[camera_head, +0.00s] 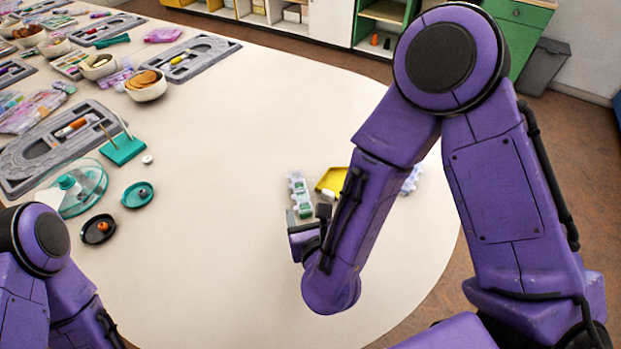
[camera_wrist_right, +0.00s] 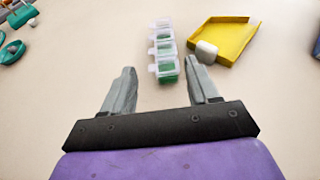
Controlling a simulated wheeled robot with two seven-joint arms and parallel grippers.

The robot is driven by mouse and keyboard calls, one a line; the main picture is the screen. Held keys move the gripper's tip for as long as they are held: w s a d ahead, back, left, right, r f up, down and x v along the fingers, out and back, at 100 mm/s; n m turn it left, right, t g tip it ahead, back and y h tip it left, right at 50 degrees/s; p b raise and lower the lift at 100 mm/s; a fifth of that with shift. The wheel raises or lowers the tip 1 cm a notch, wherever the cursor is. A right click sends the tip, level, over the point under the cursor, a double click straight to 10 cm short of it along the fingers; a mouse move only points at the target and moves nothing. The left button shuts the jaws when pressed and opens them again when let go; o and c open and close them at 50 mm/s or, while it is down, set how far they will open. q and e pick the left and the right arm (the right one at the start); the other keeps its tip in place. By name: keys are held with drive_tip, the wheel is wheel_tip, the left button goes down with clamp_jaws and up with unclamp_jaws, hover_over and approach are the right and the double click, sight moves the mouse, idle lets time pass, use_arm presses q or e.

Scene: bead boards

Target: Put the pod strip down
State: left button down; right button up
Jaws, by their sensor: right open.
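The pod strip (camera_head: 300,196) is a row of small clear-lidded compartments with green contents. It lies on the table, and it also shows in the right wrist view (camera_wrist_right: 163,52). My right gripper (camera_head: 307,214) is at its near end. In the right wrist view the jaws (camera_wrist_right: 160,70) are spread, with the strip's near end between or just beyond the fingertips, nearer the right finger. I cannot tell whether that finger touches it. Of my left arm only links show at the lower left; its gripper is out of view.
A teal peg stand (camera_head: 123,149), a teal dish (camera_head: 137,195) and a black dish (camera_head: 98,229) stand to the left. Grey bead boards (camera_head: 60,165) line the far left. The table's middle is clear.

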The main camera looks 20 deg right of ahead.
sight(300, 195)
drive_tip(key=shift+w+a+f, duration=0.1)
drive_tip(key=shift+w, duration=0.3)
drive_tip(key=x, duration=0.2)
drive_tip(key=p+x, duration=0.1)
drive_tip(key=x, duration=0.5)
drive_tip(key=shift+s+d+f+p, duration=0.15)
drive_tip(key=shift+d+f+p, duration=0.05)
drive_tip(key=shift+d+p, duration=0.1)
drive_tip(key=shift+w+f, duration=0.25)
drive_tip(key=shift+w, duration=0.2)
drive_tip(key=c, duration=0.9)
use_arm(q)
drive_tip(key=shift+s+a+r, duration=0.1)
drive_tip(key=shift+s+r, duration=0.35)
drive_tip(key=shift+r, duration=0.4)
use_arm(e)
drive_tip(key=shift+r, duration=0.1)
